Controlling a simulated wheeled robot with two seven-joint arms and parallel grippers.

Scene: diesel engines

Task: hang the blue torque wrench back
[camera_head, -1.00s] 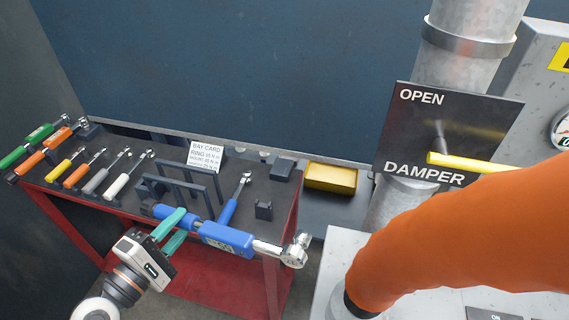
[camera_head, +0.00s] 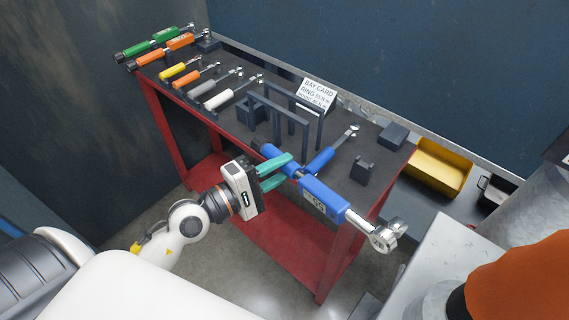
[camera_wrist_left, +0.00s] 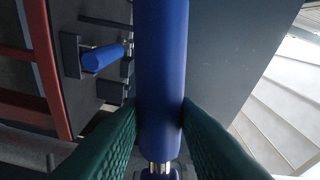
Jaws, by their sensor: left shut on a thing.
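The blue torque wrench (camera_head: 322,198) is held by my left gripper (camera_head: 284,174), whose green fingers are shut on its handle. It slants across the front edge of the red tool table, its silver ratchet head (camera_head: 388,236) to the lower right beyond the edge. In the left wrist view the blue handle (camera_wrist_left: 161,75) runs upright between both fingers. Dark upright frames (camera_head: 288,122) stand on the table just behind the wrench; whether it touches them I cannot tell. My right gripper is not in view.
A smaller blue-handled tool (camera_head: 320,159) lies on the table beside a dark bracket (camera_head: 362,169). Several coloured wrenches, one with a green handle (camera_head: 165,36), lie at the far left. A card (camera_head: 317,93) and a yellow bin (camera_head: 437,168) are behind. An orange shape (camera_head: 520,285) fills the lower right.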

